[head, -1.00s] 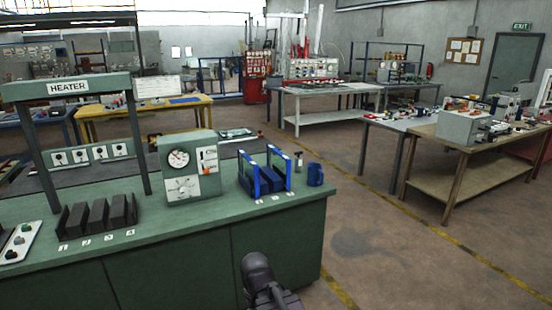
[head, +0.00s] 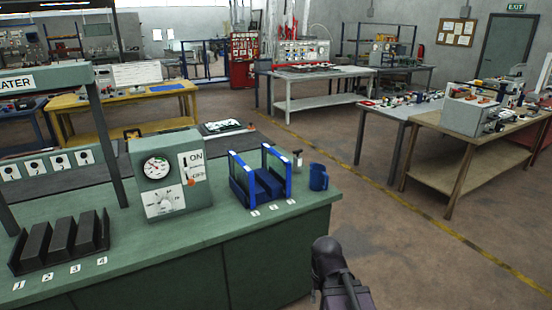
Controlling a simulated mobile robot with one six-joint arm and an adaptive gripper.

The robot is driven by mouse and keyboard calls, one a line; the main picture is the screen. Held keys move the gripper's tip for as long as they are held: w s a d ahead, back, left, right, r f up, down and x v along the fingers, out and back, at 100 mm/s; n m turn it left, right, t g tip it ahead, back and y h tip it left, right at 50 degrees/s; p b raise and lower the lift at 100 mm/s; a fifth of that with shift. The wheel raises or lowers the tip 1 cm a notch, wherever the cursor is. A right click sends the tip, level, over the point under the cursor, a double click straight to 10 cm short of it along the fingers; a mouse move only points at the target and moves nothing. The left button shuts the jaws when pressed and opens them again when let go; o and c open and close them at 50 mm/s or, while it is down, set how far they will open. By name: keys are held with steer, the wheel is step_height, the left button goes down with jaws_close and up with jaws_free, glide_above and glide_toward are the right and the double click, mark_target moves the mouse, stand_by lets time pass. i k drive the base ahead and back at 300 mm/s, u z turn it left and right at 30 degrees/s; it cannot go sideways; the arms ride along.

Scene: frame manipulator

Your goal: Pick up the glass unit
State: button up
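I cannot clearly make out a glass unit in the head view. On the green workbench (head: 190,262) a blue rack (head: 262,180) with upright blue frames and slots stands near the right end. A black slotted rack (head: 62,240) marked with numbers stands at the left. Part of my arm shows at the bottom, in front of the bench's right end, touching nothing that I can see. My gripper's fingers are not visible.
A control box (head: 170,178) with a gauge and an ON/OFF switch stands between the racks. A blue mug (head: 318,177) and a small dark-topped item (head: 298,158) are near the bench's right edge. A wooden table (head: 480,170) stands at right. Open floor lies between them.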

mark_target(281, 168)
steer(key=z, duration=0.05)
steer(key=i, duration=1.25)
steer(key=u, duration=0.35)
